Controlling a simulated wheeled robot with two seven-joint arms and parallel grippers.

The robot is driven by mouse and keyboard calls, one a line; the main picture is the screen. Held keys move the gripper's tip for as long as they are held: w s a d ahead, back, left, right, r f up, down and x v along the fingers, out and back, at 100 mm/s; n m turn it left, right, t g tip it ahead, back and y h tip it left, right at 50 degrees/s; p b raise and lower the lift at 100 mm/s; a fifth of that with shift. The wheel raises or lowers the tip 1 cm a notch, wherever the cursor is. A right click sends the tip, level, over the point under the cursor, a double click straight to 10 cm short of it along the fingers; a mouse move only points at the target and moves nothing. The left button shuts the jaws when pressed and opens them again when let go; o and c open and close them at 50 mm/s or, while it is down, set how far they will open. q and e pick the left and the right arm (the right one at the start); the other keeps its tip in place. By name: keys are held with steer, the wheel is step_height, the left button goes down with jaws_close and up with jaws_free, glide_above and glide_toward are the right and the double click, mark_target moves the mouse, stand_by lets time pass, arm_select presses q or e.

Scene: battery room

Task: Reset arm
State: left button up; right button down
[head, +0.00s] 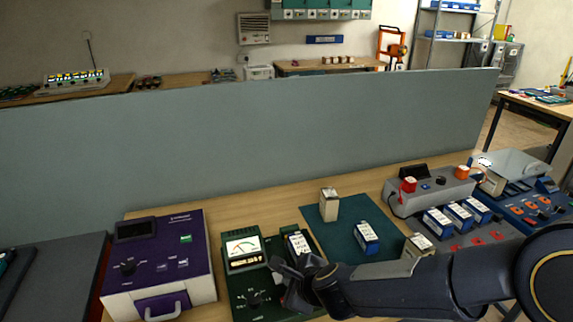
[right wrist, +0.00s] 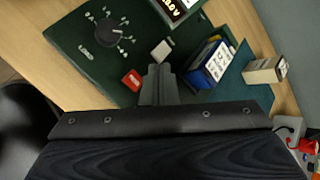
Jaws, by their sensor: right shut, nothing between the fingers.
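My right gripper (head: 292,283) is over the front right part of the green tester (head: 238,286). In the right wrist view its two fingers (right wrist: 160,82) are together with nothing between them. They point at the tester's panel near a red button (right wrist: 133,79) and a white button (right wrist: 164,50); I cannot tell whether they touch it. A blue and white battery (head: 298,242) stands at the tester's right side, close to the gripper, and also shows in the right wrist view (right wrist: 211,64). My left gripper is not in view.
A purple device (head: 165,252) stands left of the tester. A teal mat (head: 343,238) holds a beige battery (head: 329,204) and a blue one (head: 366,237). A charger with several batteries (head: 471,240) is at right. A grey-green partition (head: 250,140) stands behind.

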steer(key=s+d+r+n+y, duration=0.3)
steer(key=s+d+r+n, duration=0.4)
steer(key=d+r+n, duration=0.15)
steer(key=s+d+f+n+g+h, duration=0.1)
steer(key=s+d+n+h, duration=0.1)
steer(key=s+d+n, duration=0.3)
steer(key=s+d+f+n+g+h, duration=0.1)
steer(key=s+d+n, duration=0.4)
steer(key=s, duration=0.6)
steer(key=shift+d+f+n+h, duration=0.25)
steer(key=shift+d+n+h, duration=0.15)
steer(key=shift+d, duration=0.25)
steer(key=c, duration=2.1)
jaws_free()
steer(key=shift+c, duration=0.2)
